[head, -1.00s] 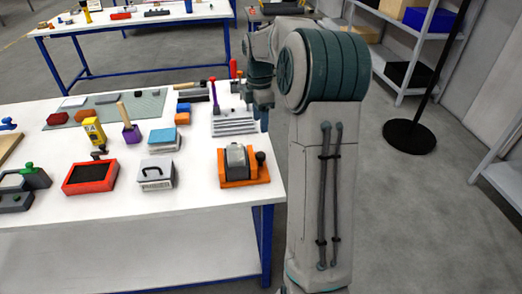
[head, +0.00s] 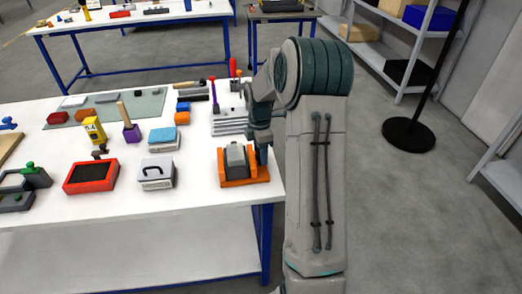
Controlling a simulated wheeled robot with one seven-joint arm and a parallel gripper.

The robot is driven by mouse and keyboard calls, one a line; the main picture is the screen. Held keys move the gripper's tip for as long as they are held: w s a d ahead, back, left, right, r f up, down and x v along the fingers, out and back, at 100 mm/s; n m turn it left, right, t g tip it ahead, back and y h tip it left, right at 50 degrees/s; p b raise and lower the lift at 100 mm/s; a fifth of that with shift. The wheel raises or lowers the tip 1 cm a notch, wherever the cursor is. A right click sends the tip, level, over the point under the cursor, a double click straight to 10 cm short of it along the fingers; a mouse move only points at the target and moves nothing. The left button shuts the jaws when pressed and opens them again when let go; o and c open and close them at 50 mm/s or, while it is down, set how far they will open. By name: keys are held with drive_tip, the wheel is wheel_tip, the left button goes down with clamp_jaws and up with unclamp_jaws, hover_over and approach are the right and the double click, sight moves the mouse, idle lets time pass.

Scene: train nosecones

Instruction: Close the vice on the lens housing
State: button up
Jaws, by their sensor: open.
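The vice (head: 259,176) is an orange base with dark grey jaws, near the right edge of the white table. A grey block with a sloped face (head: 236,157), which looks like the lens housing, sits between the jaws. I cannot tell whether the jaws touch it. My gripper (head: 262,153) is open at the right side of the vice, pointing down. It covers the place of the vice's dark knob, so I cannot tell whether they touch.
A grey slatted block (head: 229,122) lies behind the vice. A white box with a black handle (head: 157,173) and a red tray (head: 90,177) stand to the left. The white table (head: 205,190) has bare room left of the vice and along its front edge.

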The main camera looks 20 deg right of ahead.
drive_tip(key=shift+c, duration=0.2)
drive_tip(key=c, duration=0.9)
drive_tip(key=shift+m+b, duration=0.6)
drive_tip(key=shift+m, duration=2.3)
drive_tip(key=o, duration=0.9)
drive_tip(key=shift+o, duration=0.2)
